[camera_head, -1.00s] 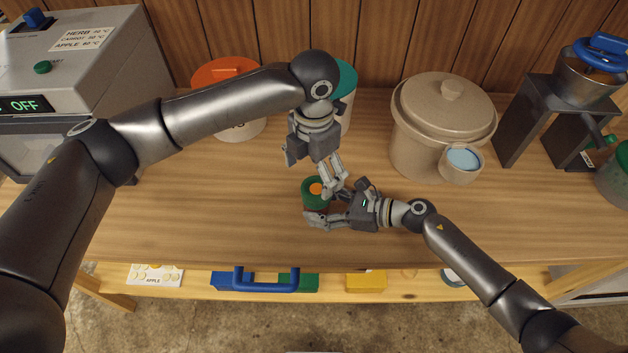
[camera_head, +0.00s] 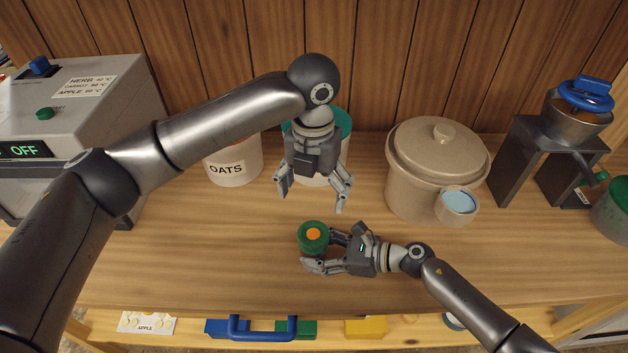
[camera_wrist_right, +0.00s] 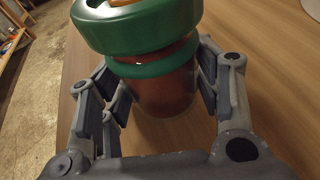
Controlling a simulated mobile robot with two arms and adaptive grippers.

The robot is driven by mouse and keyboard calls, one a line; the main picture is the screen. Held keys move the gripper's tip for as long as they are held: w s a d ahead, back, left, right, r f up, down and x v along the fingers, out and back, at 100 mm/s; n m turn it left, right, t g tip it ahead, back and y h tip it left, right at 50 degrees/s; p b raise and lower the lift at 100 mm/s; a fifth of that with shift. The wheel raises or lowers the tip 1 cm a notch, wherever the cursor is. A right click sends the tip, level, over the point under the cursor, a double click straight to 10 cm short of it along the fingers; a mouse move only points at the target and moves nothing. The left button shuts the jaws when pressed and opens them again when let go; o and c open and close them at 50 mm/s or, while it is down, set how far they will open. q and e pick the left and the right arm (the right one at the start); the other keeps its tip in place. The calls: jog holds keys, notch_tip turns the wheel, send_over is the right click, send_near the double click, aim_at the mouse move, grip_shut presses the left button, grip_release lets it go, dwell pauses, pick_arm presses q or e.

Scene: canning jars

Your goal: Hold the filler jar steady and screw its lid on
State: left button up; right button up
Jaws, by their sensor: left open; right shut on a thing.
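The filler jar (camera_head: 304,252) stands upright on the wooden counter, mostly hidden from above by its green lid (camera_head: 313,237) with an orange centre. In the right wrist view the lid (camera_wrist_right: 135,30) sits on top of the reddish jar (camera_wrist_right: 163,88), and a green band shows just below it. I cannot tell how tight the lid is. My right gripper (camera_head: 326,252) is shut on the jar's body from the right. My left gripper (camera_head: 311,202) is open and empty, pointing down, above and behind the lid and apart from it.
Behind stand a white OATS canister (camera_head: 233,168), a teal-lidded canister (camera_head: 343,125) partly hidden by my left arm, and a large beige lidded crock (camera_head: 415,180) with a small cup (camera_head: 456,207). A grey machine (camera_head: 95,105) is at left, a grinder (camera_head: 545,150) at right. The counter's front is clear.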

aim_at(315, 230)
pick_arm(q)
jog(key=shift+n, duration=0.7)
notch_tip(315, 230, down, 12)
jog(key=shift+w+f, duration=0.1)
jog(key=shift+w, duration=0.05)
jog(key=c, duration=1.2)
jog(key=m, duration=0.4)
jog(key=shift+d, duration=0.25)
jog(key=shift+m, duration=1.6)
jog(key=shift+a, duration=0.1)
